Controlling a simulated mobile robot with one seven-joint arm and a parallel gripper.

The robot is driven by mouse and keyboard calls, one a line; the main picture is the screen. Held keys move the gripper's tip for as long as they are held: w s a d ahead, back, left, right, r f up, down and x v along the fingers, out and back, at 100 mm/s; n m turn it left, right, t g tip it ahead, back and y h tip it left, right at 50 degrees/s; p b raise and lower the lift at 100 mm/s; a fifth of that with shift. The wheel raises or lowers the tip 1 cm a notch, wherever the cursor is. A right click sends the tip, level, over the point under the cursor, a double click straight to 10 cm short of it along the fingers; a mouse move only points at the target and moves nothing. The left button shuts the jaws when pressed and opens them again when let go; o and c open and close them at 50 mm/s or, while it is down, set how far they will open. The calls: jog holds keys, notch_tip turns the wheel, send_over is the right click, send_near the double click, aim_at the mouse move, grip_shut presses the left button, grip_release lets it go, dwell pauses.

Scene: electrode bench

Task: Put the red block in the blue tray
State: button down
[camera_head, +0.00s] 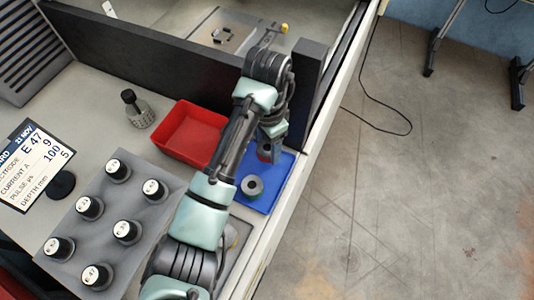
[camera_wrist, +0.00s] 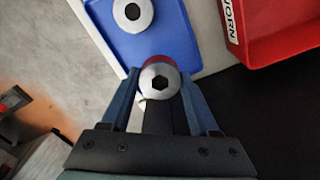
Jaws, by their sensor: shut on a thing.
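The blue tray (camera_head: 284,178) lies at the bench's right edge, and it also shows at the top of the wrist view (camera_wrist: 152,38). My gripper (camera_wrist: 159,88) is shut on the red block (camera_wrist: 157,62), of which I see a red rim behind a round silver face with a hexagonal socket. In the head view the red block (camera_head: 264,156) shows as a small reddish patch under my gripper (camera_head: 268,150), at the tray's far end. Whether the block touches the tray I cannot tell. A round grey-green piece with a dark centre hole (camera_head: 252,180) sits in the tray.
A red tray (camera_head: 184,150), labelled "WORN" in the wrist view (camera_wrist: 275,35), stands left of the blue tray. A dark wall (camera_head: 180,62) runs behind both. A grey rack (camera_head: 105,215) of several black-and-white electrodes and a knurled holder (camera_head: 138,112) stand at left.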

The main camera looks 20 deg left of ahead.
aim_at(267, 155)
jog(key=shift+w+f, duration=0.1)
jog(key=shift+f, duration=2.1)
jog(key=shift+f, duration=0.15)
jog(key=shift+c, duration=0.7)
grip_release()
notch_tip(267, 155, up, 12)
jog(key=p, duration=0.2)
jog(key=shift+p, duration=0.4)
jog(key=shift+r, duration=0.2)
jog(key=shift+f, duration=0.15)
